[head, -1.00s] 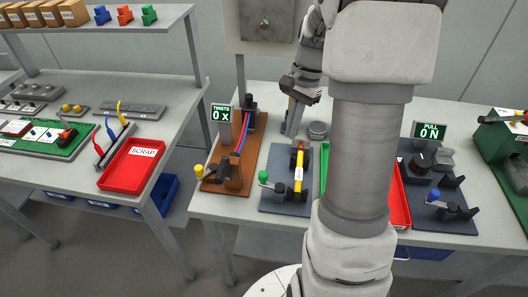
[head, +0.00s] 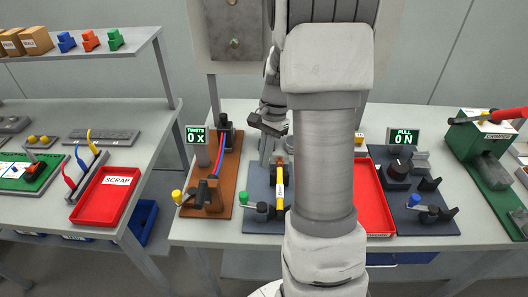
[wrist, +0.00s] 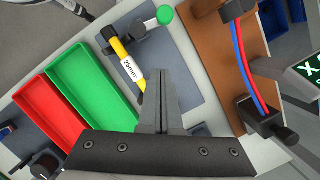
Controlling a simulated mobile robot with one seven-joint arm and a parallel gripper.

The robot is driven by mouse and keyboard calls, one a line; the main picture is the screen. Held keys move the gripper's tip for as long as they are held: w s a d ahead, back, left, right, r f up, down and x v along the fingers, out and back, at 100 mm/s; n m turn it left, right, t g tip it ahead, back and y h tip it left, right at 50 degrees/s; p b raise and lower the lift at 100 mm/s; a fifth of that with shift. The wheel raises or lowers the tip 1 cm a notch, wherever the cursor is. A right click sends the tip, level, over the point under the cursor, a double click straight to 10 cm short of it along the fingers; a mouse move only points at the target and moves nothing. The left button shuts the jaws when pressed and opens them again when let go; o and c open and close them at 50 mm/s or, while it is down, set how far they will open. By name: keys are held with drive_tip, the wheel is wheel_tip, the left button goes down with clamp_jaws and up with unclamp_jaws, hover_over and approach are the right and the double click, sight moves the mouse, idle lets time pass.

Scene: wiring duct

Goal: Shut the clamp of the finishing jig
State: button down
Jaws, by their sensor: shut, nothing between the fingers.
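The finishing jig is a dark blue-grey plate (head: 258,225) on the bench. A yellow piece (head: 280,188) with a white label lies along it in black holders; the wrist view reads "25mm" on the label (wrist: 130,83). The clamp's green-knobbed lever (head: 249,206) sticks out to the left at the jig's front; its knob is also at the top of the wrist view (wrist: 164,15). My gripper (head: 265,157) points down above the back of the jig, apart from the clamp. Its fingers (wrist: 158,105) are together and empty. My arm hides the jig's right side.
Left of the jig stands a brown board (head: 221,207) with red and blue wires and a yellow-knobbed lever. To the right are a red tray (head: 374,205) and a pull tester (head: 420,220) with a blue knob. The wrist view shows a green tray (wrist: 90,83).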

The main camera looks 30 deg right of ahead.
sight(245, 194)
drive_tip(key=x, duration=0.6)
drive_tip(key=shift+s+a+r, duration=0.1)
drive_tip(key=shift+s+a, duration=0.1)
drive_tip(key=shift+a, duration=0.4)
drive_tip(key=shift+s+a+r, duration=0.1)
drive_tip(key=shift+s+a, duration=0.15)
drive_tip(key=shift+a, duration=0.35)
drive_tip(key=shift+s+a+r, duration=0.1)
drive_tip(key=shift+s+a, duration=0.1)
drive_tip(key=shift+a, duration=0.45)
drive_tip(key=shift+a+n, duration=0.4)
drive_tip(key=shift+n, duration=0.7)
drive_tip(key=shift+s+a+n+g+p, duration=0.15)
drive_tip(key=shift+a+n+g+p, duration=0.2)
drive_tip(key=shift+n, duration=0.45)
drive_tip(key=n, duration=0.1)
drive_tip(key=a+n+h, duration=0.1)
drive_tip(key=n, duration=0.1)
drive_tip(key=shift+s+a+g, duration=0.1)
drive_tip(key=shift+s+g, duration=0.25)
drive_tip(key=shift+s+a+n+h, duration=0.25)
drive_tip(key=shift+s+n, duration=0.15)
drive_tip(key=shift+n, duration=0.85)
drive_tip(key=shift+s+a+n+h, duration=0.15)
drive_tip(key=shift+s+n+h, duration=0.2)
drive_tip(key=shift+n, duration=0.95)
drive_tip(key=shift+s+a+n+h, duration=0.25)
drive_tip(key=shift+s+n, duration=0.15)
drive_tip(key=shift+n, duration=0.85)
drive_tip(key=shift+p, duration=0.3)
